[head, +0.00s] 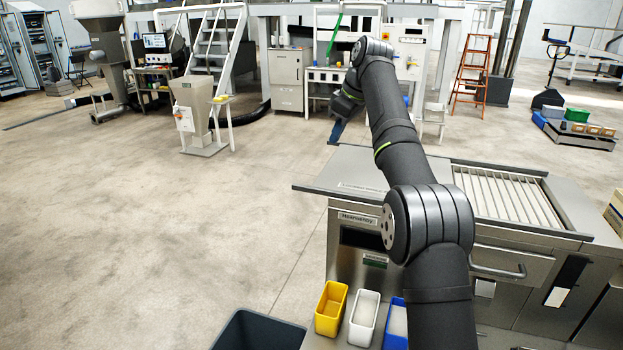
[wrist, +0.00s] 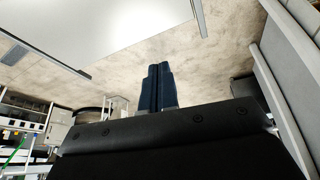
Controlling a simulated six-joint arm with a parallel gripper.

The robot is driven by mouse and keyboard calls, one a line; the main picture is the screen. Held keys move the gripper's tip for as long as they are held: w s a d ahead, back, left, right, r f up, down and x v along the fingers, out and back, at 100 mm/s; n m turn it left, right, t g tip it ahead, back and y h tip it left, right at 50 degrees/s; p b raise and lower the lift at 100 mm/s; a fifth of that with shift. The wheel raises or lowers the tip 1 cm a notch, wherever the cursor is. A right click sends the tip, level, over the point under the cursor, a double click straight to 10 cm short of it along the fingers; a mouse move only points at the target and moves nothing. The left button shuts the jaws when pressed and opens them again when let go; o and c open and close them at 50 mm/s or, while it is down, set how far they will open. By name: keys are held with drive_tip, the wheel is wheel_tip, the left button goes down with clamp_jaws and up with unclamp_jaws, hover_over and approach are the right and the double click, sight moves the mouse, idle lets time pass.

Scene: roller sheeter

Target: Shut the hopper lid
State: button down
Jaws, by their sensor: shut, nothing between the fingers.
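A roller machine (head: 355,218) stands at the lower right of the head view. A flat steel panel (head: 340,170) on its top overhangs the body on the left and carries a label; it may be the hopper lid, but I cannot tell. Right of it, a recess with pale parallel bars (head: 505,195) is uncovered. My gripper (head: 336,132) is beyond the panel's far edge, pointing down, partly hidden by my arm. In the wrist view its dark blue fingers (wrist: 155,88) are together and empty. A large pale panel (wrist: 100,30) fills that view's upper left, apart from the fingers.
Yellow (head: 330,308), white (head: 363,318) and blue (head: 396,325) bins stand at the machine's near side, beside a dark tub (head: 258,332). A drawer handle (head: 498,271) juts from the front. An orange ladder (head: 471,70) stands behind. The floor at left is open.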

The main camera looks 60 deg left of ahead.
drive_tip(key=n+h, duration=0.1)
drive_tip(key=n, duration=0.1)
hover_over(326, 186)
drive_tip(key=s+a, duration=0.4)
wheel_tip(326, 186, down, 3)
drive_tip(key=s+d+x, duration=0.1)
drive_tip(key=x, duration=0.9)
drive_tip(key=shift+g, duration=0.3)
drive_tip(key=shift+w+d+r, duration=0.1)
drive_tip(key=shift+w+d, duration=0.55)
drive_tip(key=shift+w, duration=0.2)
drive_tip(key=shift+w+d+r, duration=0.15)
drive_tip(key=shift+w+d, duration=0.45)
drive_tip(key=shift+w, duration=0.25)
drive_tip(key=w+d, duration=0.3)
drive_tip(key=shift+w+d, duration=0.3)
